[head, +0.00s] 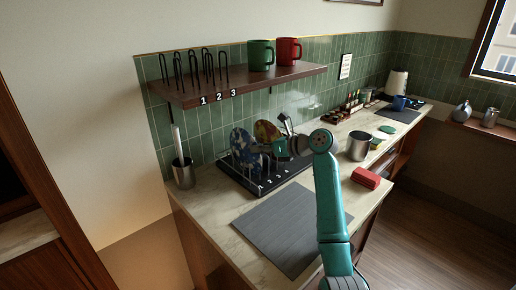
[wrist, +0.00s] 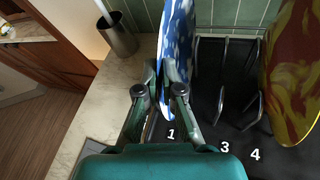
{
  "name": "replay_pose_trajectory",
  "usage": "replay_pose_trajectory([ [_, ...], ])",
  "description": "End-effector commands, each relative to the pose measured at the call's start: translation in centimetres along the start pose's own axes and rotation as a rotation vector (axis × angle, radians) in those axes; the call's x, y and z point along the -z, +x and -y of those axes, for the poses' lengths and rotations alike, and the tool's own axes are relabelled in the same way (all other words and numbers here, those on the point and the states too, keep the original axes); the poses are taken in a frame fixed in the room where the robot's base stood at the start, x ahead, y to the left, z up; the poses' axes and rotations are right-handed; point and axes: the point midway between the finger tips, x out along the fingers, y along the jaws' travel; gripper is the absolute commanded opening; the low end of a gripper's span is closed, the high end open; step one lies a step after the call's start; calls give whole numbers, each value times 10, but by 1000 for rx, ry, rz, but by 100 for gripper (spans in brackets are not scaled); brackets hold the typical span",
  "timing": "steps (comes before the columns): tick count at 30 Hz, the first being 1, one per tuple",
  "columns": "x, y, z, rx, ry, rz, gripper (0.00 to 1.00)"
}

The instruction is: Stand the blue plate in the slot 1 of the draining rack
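The blue plate (head: 240,142), mottled blue and white, is upright on edge at the left end of the black draining rack (head: 228,174). In the wrist view the blue plate (wrist: 178,45) is between the two fingers of my gripper (wrist: 164,80), which look closed on its near edge. Its lower edge is just behind the label 1 (wrist: 170,134), in line with slot 1. I cannot tell if it rests on the rack's base. Labels 3 and 4 show to the right; label 2 is hidden behind my finger. In the head view my gripper (head: 262,149) reaches the plate from the right.
A red and yellow plate (wrist: 292,70) stands at the rack's right side. A metal canister (head: 183,173) with a utensil is left of the rack. A grey mat (head: 290,228) lies in front. A steel pot (head: 359,146) and red block (head: 366,177) are right. A mug shelf (head: 240,86) hangs above.

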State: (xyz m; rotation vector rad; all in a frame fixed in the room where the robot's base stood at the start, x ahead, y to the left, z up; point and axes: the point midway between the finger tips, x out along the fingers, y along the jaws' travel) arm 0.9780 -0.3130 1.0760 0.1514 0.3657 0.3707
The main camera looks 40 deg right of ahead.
Motion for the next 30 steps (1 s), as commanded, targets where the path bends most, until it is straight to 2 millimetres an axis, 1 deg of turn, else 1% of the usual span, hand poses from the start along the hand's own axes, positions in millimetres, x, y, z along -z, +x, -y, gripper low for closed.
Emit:
replay_pose_trajectory([
  [6, 3, 1, 1, 0, -1, 1, 0],
  [8, 3, 1, 1, 0, -1, 2, 15],
  [9, 3, 1, 1, 0, -1, 1, 25],
  [10, 3, 1, 1, 0, -1, 1, 32],
  [11, 3, 1, 1, 0, 0, 1, 35],
  [19, 4, 1, 1, 0, 1, -1, 35],
  [22, 4, -3, 1, 1, 1, -1, 35],
  [26, 4, -18, 2, 3, 1, 1, 35],
  [30, 4, -45, 2, 3, 0, 2, 35],
])
